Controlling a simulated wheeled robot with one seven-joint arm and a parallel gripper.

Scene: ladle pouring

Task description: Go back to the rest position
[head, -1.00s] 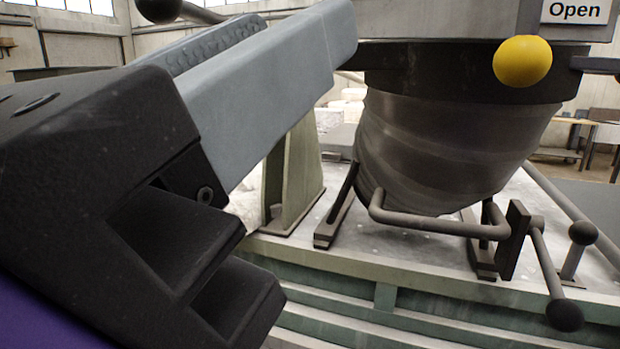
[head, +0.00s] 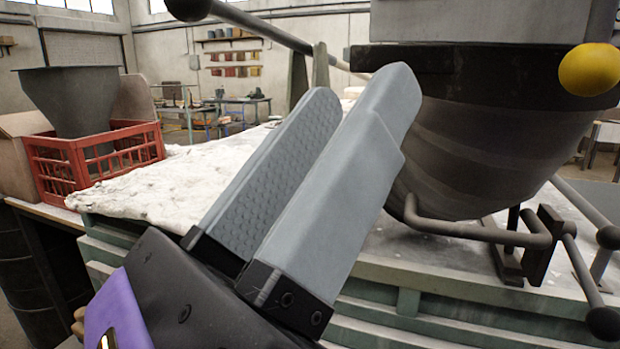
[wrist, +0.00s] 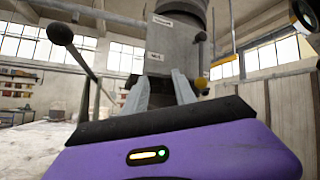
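My gripper (head: 357,88) is open and empty in the head view. Its two grey fingers point up and right, with a gap between them, and the textured pad of the left finger shows. The right finger overlaps the left edge of the ladle's dark grey vessel (head: 475,160) in the picture; I cannot tell the depth gap. In the wrist view my gripper (wrist: 160,76) also shows spread fingers, with a grey labelled housing (wrist: 173,45) beyond them. The vessel stands over the bench at right, its top cut off.
A long bar with a dark ball end (head: 190,8) crosses the upper left. A yellow knob (head: 590,70) and bent handle bars (head: 480,232) stick out by the vessel. A red crate (head: 70,165) holding a grey funnel (head: 75,95) stands at left.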

